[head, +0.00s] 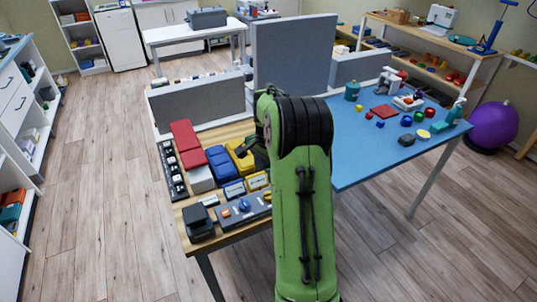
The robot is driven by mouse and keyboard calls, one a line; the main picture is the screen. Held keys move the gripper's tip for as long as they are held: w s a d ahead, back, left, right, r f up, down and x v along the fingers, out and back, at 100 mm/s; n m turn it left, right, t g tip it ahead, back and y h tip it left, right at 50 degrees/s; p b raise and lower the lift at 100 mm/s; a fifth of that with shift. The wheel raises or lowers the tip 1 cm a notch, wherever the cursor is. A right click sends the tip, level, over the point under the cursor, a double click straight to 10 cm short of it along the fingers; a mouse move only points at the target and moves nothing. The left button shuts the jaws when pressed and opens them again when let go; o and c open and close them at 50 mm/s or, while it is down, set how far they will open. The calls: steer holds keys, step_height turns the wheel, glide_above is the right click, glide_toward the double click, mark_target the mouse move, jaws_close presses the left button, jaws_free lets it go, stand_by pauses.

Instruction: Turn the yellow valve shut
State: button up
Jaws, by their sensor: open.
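I cannot clearly make out a yellow valve. A yellow block-like object (236,158) lies on the wooden table (225,238), just left of my gripper; its right part is covered, and I cannot tell whether it is the valve. My green arm crosses the middle of the view and hides part of the table. My gripper (255,153) shows only as a dark shape beside the arm. It is open, with no object visible in it. Whether it touches the yellow object cannot be told.
Left of it are red boxes (185,136), blue boxes (220,163), a grey panel with a blue knob (243,207) and a black device (198,222). Grey dividers (292,52) stand behind. A blue table (355,165) with small objects adjoins right. The floor at left is clear.

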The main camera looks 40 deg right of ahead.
step_height(320, 180, up, 5)
steer(key=shift+r+p, duration=0.2)
steer(key=shift+p, duration=0.2)
steer(key=s+a+r+n+t, duration=0.1)
steer(key=s+a+r+n, duration=0.1)
steer(key=a+r+n, duration=0.3)
steer(key=s+a+r+n+t+h, duration=0.1)
steer(key=s+a+r, duration=0.2)
steer(key=a, duration=0.3)
steer(key=s+a+r+n+t, duration=0.1)
steer(key=s+a+r+n, duration=0.15)
steer(key=a, duration=0.35)
steer(key=s+a+n+t+y, duration=0.1)
steer(key=s+a+n+t, duration=0.1)
steer(key=s+a+n, duration=0.6)
steer(key=s+a, duration=0.1)
steer(key=s, duration=0.3)
steer(key=shift+s+f+t, duration=0.3)
steer(key=shift+s, duration=0.1)
steer(key=shift+n, duration=0.25)
steer(key=shift+c, duration=0.5)
